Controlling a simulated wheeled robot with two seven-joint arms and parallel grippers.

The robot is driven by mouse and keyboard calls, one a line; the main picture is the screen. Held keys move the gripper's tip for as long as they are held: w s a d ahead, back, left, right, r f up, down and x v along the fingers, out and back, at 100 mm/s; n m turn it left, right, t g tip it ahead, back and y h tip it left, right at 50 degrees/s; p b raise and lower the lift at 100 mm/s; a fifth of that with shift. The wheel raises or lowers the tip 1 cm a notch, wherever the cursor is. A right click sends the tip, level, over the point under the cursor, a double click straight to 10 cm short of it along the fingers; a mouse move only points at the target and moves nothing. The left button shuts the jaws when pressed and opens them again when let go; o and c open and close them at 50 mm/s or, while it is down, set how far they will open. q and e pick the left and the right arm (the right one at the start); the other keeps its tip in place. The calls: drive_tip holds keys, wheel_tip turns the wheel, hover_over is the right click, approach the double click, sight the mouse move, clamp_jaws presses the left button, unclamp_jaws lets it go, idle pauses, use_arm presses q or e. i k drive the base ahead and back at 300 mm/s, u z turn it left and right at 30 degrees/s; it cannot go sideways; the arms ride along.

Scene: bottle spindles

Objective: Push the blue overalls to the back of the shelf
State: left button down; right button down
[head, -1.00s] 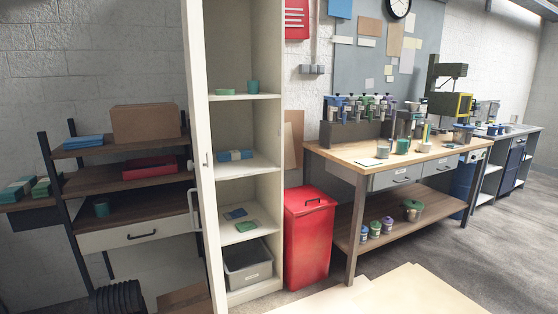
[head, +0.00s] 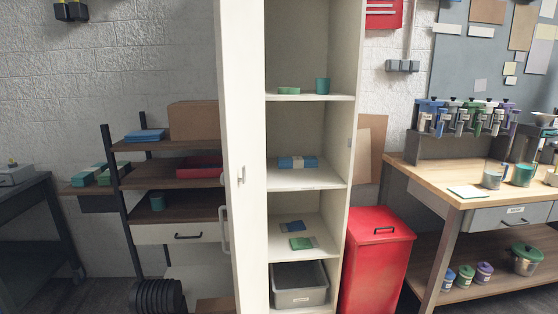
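Folded blue cloth lies in several places, and I cannot tell for sure which is the overalls. One blue folded bundle (head: 297,162) with a lighter band lies on the middle shelf of the tall white cabinet (head: 254,60). A smaller blue item (head: 293,227) lies on the shelf below, behind a green one (head: 301,243). Another blue folded stack (head: 145,135) lies on the top board of the dark rack. Neither of my grippers is in view.
The cabinet's door (head: 236,150) stands open on its left side. A red bin (head: 376,255) stands right of the cabinet, beside a wooden workbench (head: 433,170). A grey tub (head: 299,285) sits at the cabinet's bottom. A dark rack (head: 175,180) stands on the left.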

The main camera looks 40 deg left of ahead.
sight(291, 162)
drive_tip(key=u, duration=0.75)
drive_tip(key=i, duration=1.25)
drive_tip(key=u, duration=1.15)
